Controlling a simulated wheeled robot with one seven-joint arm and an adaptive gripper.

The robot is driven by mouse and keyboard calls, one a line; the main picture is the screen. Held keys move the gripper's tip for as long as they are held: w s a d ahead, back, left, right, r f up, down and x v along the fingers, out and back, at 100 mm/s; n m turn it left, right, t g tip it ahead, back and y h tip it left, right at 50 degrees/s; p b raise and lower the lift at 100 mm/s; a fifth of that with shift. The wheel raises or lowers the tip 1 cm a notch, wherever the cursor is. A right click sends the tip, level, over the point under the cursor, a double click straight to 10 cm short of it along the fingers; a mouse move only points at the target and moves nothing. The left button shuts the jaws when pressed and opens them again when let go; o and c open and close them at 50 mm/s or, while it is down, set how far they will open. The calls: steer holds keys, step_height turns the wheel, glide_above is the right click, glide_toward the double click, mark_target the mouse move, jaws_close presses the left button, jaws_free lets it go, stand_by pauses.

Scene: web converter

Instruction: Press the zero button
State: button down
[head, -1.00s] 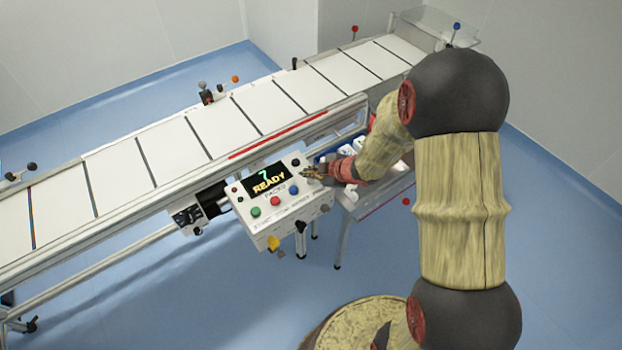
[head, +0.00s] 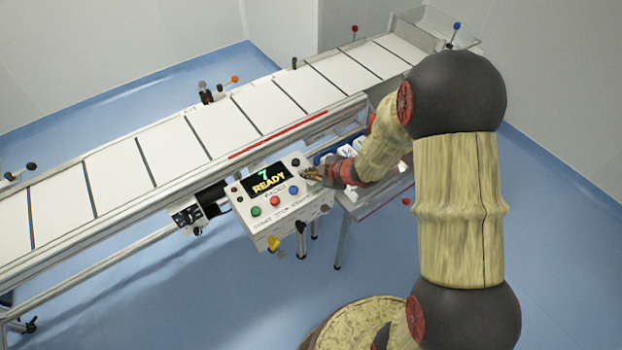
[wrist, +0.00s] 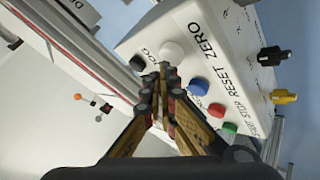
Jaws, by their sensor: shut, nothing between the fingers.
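The white control box (head: 277,229) has a dark screen (head: 267,180) that reads "7" and "READY". Green (head: 256,211), red (head: 275,201) and blue (head: 293,190) buttons sit in a row below it. In the wrist view a pale round button (wrist: 172,50) continues this row beside the word ZERO (wrist: 210,37). My gripper (head: 306,174) is shut and empty over the box's right end. In the wrist view its fingertips (wrist: 163,68) are right beside the pale button and overlap its edge. I cannot tell whether they touch it.
A dark grey button (wrist: 137,62) near the label JOG lies close to the fingertips. The blue button (wrist: 198,86) is also near. The conveyor (head: 180,145) runs behind the box.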

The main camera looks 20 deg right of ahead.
mark_target(310, 181)
steer(key=shift+f+b, duration=0.4)
steer(key=shift+f, duration=0.25)
stand_by(0.5)
steer(key=shift+r, duration=0.1)
steer(key=shift+r+p, duration=1)
steer(key=shift+p, duration=0.05)
step_height(310, 181, up, 5)
steer(key=p, duration=0.5)
steer(key=shift+f, duration=0.1)
stand_by(0.7)
